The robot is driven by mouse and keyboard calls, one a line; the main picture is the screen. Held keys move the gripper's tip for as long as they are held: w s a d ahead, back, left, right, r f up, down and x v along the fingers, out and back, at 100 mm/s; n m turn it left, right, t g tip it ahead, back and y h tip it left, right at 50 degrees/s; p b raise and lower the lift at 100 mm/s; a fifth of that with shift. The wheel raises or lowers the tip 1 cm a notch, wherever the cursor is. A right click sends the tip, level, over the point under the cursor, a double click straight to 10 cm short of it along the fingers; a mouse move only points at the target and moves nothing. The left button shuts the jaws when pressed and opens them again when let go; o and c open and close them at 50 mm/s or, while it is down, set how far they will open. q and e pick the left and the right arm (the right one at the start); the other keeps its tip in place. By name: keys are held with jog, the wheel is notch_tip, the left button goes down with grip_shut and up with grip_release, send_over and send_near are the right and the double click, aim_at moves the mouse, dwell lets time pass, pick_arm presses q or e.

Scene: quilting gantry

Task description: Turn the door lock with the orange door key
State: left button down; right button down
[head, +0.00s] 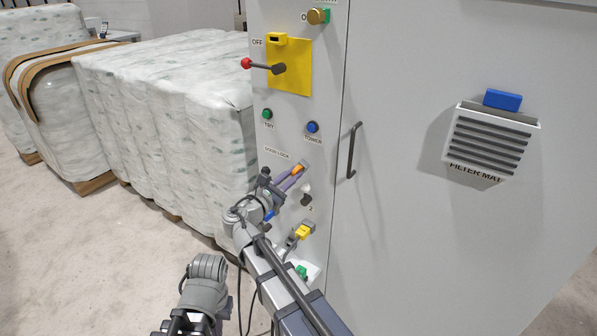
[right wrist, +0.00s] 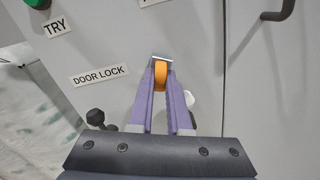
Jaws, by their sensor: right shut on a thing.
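The orange door key (head: 298,169) is at the cabinet's left front panel, just below and right of the DOOR LOCK label (head: 277,153). My right gripper (head: 295,172) is shut on it, with its purple fingers pointing at the panel. In the right wrist view the orange key (right wrist: 160,76) sits between the two fingertips, and a small grey metal piece shows just beyond it. The door lock itself is hidden behind the key and fingertips, so I cannot tell how far the key is in. My left gripper is not in view; only part of my left arm shows.
The cabinet door (head: 420,230) has a dark handle (head: 353,150) right of the panel. Above are a yellow switch plate (head: 297,75) with a red-knobbed lever and several buttons. A yellow-tagged part (head: 303,232) is below. Wrapped white bales (head: 165,115) stand left.

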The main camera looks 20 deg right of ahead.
jog(key=n, duration=0.3)
jog(key=shift+n, duration=0.3)
jog(key=c, duration=1.3)
grip_release()
jog(key=shift+n, duration=0.5)
jog(key=o, duration=0.5)
jog(key=shift+s, duration=0.1)
